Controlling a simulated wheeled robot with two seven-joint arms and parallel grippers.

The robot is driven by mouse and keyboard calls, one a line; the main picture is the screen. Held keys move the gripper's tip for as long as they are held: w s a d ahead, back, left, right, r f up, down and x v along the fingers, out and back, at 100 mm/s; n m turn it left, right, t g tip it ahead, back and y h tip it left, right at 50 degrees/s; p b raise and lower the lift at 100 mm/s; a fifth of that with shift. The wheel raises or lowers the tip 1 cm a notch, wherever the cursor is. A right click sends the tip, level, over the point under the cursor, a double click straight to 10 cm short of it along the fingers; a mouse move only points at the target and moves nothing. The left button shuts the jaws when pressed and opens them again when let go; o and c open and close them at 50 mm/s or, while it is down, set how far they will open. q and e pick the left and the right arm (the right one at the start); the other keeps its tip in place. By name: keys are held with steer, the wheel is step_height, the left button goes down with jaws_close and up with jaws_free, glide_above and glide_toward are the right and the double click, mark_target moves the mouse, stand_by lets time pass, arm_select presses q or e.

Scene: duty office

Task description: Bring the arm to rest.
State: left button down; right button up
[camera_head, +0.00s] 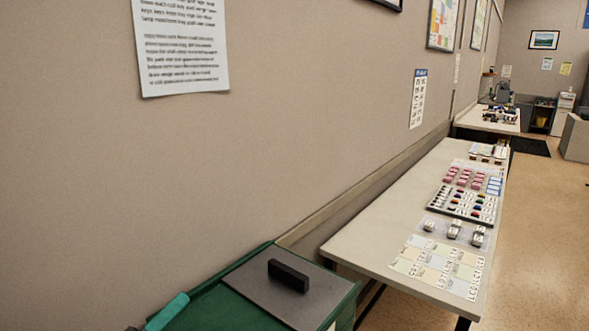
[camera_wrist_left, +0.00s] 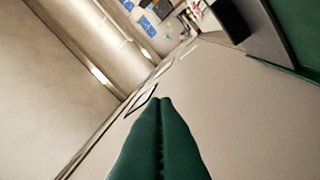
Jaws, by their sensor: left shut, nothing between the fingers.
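My left gripper (camera_head: 170,311) shows as a teal piece at the bottom left of the head view, beside the green box (camera_head: 352,303). In the left wrist view its two green fingers (camera_wrist_left: 165,103) are pressed together, with nothing between them. The fingers point along a beige wall and appear clear of any object. The rest of my left arm is mostly out of the head view. My right gripper shows in neither view.
The green box has a grey top (camera_head: 255,284) with a black handle-like block (camera_head: 288,275). A long table (camera_head: 350,246) with cards, trays and small items runs along the wall. A printed sheet (camera_head: 180,45) hangs on the wall. Open floor (camera_head: 545,260) lies right.

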arm_select(q)
steer(key=s+a+f+n+g+y, duration=0.15)
steer(key=a+f+n+y, duration=0.4)
steer(key=n+y, duration=0.55)
steer(key=s+a+f+n+t+y, duration=0.15)
steer(key=a+f+n+y, duration=0.4)
steer(key=n, duration=0.95)
steer(key=s+d+f+n+g+h, duration=0.25)
steer(key=s+d+f+g, duration=0.25)
steer(key=s+f+g, duration=0.3)
steer(key=s+d+f+n+g+h, duration=0.25)
steer(key=s+d+f+g, duration=0.3)
steer(key=s+f, duration=0.4)
step_height(320, 180, down, 25)
steer(key=s+g+y, duration=0.1)
steer(key=s, duration=0.1)
steer(key=s+a+f, duration=0.2)
steer(key=s+f, duration=0.6)
steer(key=s+a+f+g, duration=0.1)
steer(key=s+f, duration=0.7)
steer(key=shift+a+f, duration=0.35)
steer(key=shift+s+g, duration=0.1)
steer(key=shift+g, duration=0.15)
